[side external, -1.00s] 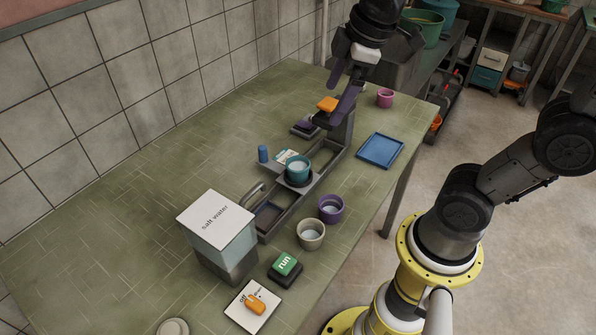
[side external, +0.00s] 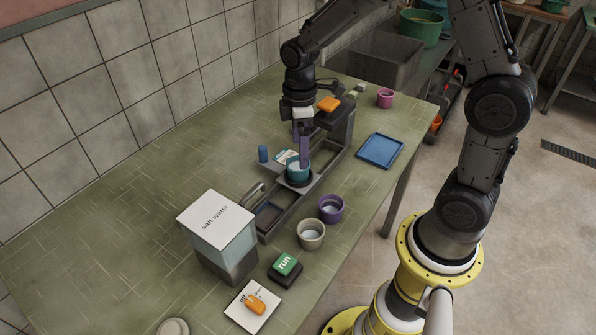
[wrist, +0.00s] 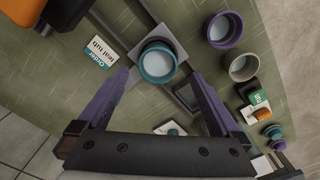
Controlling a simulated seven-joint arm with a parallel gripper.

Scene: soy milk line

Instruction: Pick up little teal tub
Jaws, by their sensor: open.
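The little teal tub (side external: 298,171) stands upright on a small plate on the grey line in the side view, with pale contents inside. It also shows in the wrist view (wrist: 158,62), ahead of and between the finger lines. My gripper (side external: 304,158) points down over the tub, its purple fingers overlapping it in the side view. In the wrist view my gripper (wrist: 160,84) is open, with one finger on each side and nothing held. Whether a finger touches the tub cannot be told.
A purple tub (side external: 331,208) and a beige tub (side external: 311,233) stand right of the line. A card reading "Order teal tub" (wrist: 100,50) lies beside it. The salt water tank (side external: 220,240), run button (side external: 286,266) and blue tray (side external: 380,150) are nearby. An orange-topped post (side external: 328,104) stands behind.

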